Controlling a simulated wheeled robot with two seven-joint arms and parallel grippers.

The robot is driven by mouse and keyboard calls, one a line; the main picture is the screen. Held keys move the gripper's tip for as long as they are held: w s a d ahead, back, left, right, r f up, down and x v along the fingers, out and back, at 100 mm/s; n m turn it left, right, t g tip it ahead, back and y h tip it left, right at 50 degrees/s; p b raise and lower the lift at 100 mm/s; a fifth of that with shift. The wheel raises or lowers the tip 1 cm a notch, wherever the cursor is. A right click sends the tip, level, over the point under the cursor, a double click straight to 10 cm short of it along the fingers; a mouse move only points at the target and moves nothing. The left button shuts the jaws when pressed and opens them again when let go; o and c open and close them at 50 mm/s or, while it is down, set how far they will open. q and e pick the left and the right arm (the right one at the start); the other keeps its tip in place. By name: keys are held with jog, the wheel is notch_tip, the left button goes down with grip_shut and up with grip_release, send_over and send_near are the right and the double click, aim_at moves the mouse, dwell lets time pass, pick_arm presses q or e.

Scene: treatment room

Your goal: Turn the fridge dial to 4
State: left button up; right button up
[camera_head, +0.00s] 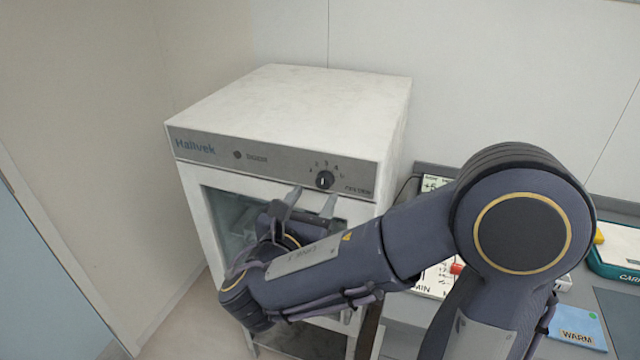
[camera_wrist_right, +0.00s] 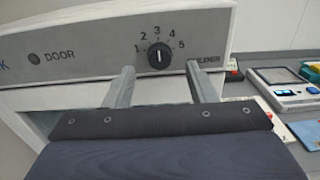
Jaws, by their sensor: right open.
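The fridge dial (camera_head: 325,180) is a round black knob on the grey front strip of the white fridge (camera_head: 300,100). In the right wrist view the dial (camera_wrist_right: 159,57) has the numbers 1 to 5 arched around its top. Its white mark looks nearly upright, roughly towards 3. My right gripper (camera_head: 311,200) is open, with its fingertips just below the dial in the head view. In the wrist view the two fingers (camera_wrist_right: 160,72) stand left and right of the dial, with visible gaps; depth to it is unclear. My left gripper is not in view.
A door lamp (camera_head: 237,155) sits left of the dial on the same strip. Right of the fridge, a grey counter holds a white device (camera_wrist_right: 285,92), a blue WARM card (camera_head: 577,326) and a green box (camera_head: 615,262). My right arm hides part of the fridge door and counter.

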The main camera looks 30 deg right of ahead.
aim_at(323, 183)
jog(key=shift+p+x, duration=0.3)
jog(key=shift+x, duration=1.95)
jog(key=shift+a, duration=0.1)
jog(key=c, duration=0.9)
jog(key=m+b, duration=0.4)
jog(key=b, duration=0.1)
jog(key=shift+f+m, duration=0.3)
jog(key=shift+c, duration=0.3)
jog(key=shift+r+m+b, duration=0.2)
jog(key=shift+m+b, duration=1)
jog(key=shift+b, duration=0.35)
jog(key=o, duration=1)
jog(key=shift+c, duration=0.2)
jog(key=shift+s, duration=0.1)
